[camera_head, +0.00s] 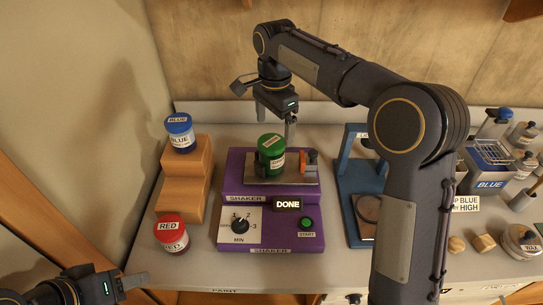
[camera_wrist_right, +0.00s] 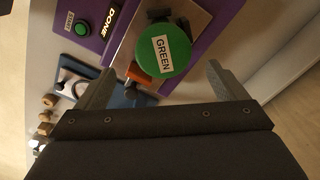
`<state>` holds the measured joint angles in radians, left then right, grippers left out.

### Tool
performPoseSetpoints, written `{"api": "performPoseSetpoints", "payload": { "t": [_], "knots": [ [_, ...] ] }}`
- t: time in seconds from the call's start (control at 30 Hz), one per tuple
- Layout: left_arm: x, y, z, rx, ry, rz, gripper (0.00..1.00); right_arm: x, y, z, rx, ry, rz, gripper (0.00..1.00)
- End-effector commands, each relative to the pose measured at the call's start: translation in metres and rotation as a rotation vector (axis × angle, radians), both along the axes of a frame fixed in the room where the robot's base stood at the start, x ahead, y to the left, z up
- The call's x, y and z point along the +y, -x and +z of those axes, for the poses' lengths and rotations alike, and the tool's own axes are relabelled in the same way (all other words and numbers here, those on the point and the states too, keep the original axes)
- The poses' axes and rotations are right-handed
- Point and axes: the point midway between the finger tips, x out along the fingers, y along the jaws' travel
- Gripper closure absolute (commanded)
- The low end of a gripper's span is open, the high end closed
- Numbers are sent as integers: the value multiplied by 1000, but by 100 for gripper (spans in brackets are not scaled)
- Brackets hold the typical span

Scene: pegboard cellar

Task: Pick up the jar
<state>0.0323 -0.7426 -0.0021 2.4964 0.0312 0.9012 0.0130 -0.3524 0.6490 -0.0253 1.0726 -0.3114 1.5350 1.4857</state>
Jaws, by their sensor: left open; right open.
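A green jar (camera_head: 271,158) with a green lid stands on the plate of the purple shaker (camera_head: 234,184), beside an orange-and-grey clamp (camera_head: 308,162). My right gripper (camera_head: 277,122) is open and empty, above and just behind the green jar. In the right wrist view the jar's lid, labelled GREEN (camera_wrist_right: 165,50), lies ahead of the gap between the two spread fingers (camera_wrist_right: 160,88), not gripped. A blue jar (camera_head: 180,137) stands on the top wooden step and a red jar (camera_head: 172,236) stands low at the left. My left gripper (camera_head: 128,288) is open at the lower left, away from the jars.
The shaker's display reads DONE (camera_head: 287,204), above a green START button (camera_head: 306,222) and left of it a dial (camera_head: 240,225). Wooden steps (camera_head: 197,170) stand left of the shaker. A blue stand (camera_head: 350,180) stands to its right, partly behind my right arm. A rack and bottles crowd the far right.

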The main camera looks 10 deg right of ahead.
Motion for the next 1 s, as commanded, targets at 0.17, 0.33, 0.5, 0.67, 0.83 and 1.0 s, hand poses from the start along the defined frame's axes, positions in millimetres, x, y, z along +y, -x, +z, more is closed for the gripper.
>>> {"api": "performPoseSetpoints", "payload": {
  "t": [0.17, 0.33, 0.5, 0.67, 0.83, 1.0],
  "knots": [
    [0, 0, 0, 0, 0, 0, 52, 3, -2, -15, 7, 9, -16, 8],
    [0, 0, 3, 0, 0, 0, 52, 3, -2, -33, 7, 7, -13, 8],
    [0, 0, 11, 0, 0, 0, 52, 4, -3, -58, 8, 7, -13, 8],
    [0, 0, 12, 0, 0, 0, 52, 4, -3, -76, 5, 6, -14, 8],
    [0, 0, 11, 0, 0, 0, 52, 4, -4, -80, 3, 5, -13, 8],
    [0, 0, 11, 0, 0, 0, 52, 4, -4, -79, 3, 6, -13, 19]
  ]
}}
